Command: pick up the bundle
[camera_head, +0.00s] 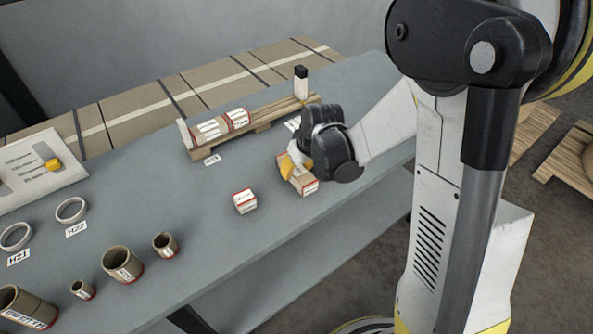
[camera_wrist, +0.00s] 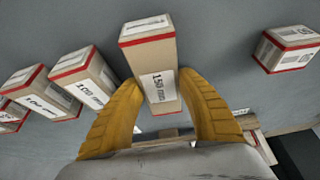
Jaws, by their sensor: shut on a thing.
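The bundle (camera_head: 304,183) is a kraft-brown block with red edges and white labels. It also shows in the wrist view (camera_wrist: 151,58), where its label reads 150 mm. My gripper (camera_head: 291,166) is shut on it, with one yellow finger along each side in the wrist view. The bundle is over the grey table near its front edge. I cannot tell whether it still touches the table. Its far end is partly hidden by my gripper in the head view.
A smaller block (camera_head: 245,201) stands alone on the table (camera_head: 215,260). Several similar blocks (camera_head: 208,131) lie on a wooden rack (camera_head: 265,125) behind. Several brown tubes (camera_head: 122,265) and two pale rings (camera_head: 71,209) are at the left. A panel (camera_head: 35,170) with a yellow knob stands beyond them.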

